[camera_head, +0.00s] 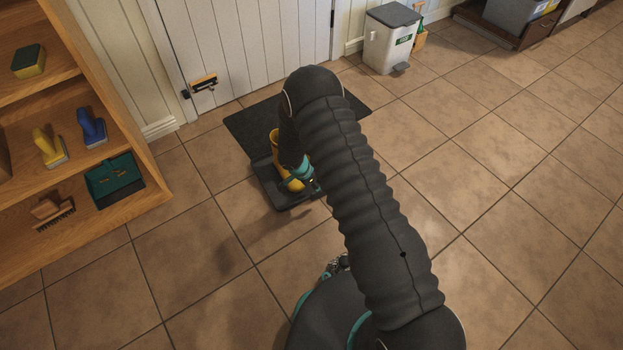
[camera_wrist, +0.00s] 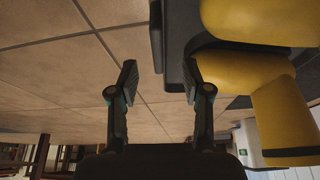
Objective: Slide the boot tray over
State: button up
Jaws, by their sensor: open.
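The boot tray (camera_head: 283,203) is dark and lies on the tiled floor at the near edge of a dark mat, with yellow boots (camera_head: 281,157) on it. My gripper (camera_head: 308,182) is low at the tray's right side, and my arm hides part of the tray and boots. In the wrist view the gripper (camera_wrist: 160,82) is open. The tray's edge (camera_wrist: 157,38) shows between the two fingertips, with one finger in front of the tray and the other over bare tile. I cannot tell whether either finger touches it. The boots (camera_wrist: 250,75) fill the right side there.
The dark doormat (camera_head: 246,122) lies before the white door (camera_head: 240,45). A wooden shelf (camera_head: 95,235) with brushes and a dustpan stands left. A white pedal bin (camera_head: 388,45) stands at the back wall. The tiles to the right and in front are clear.

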jog(key=shift+x, duration=3.6)
grip_shut()
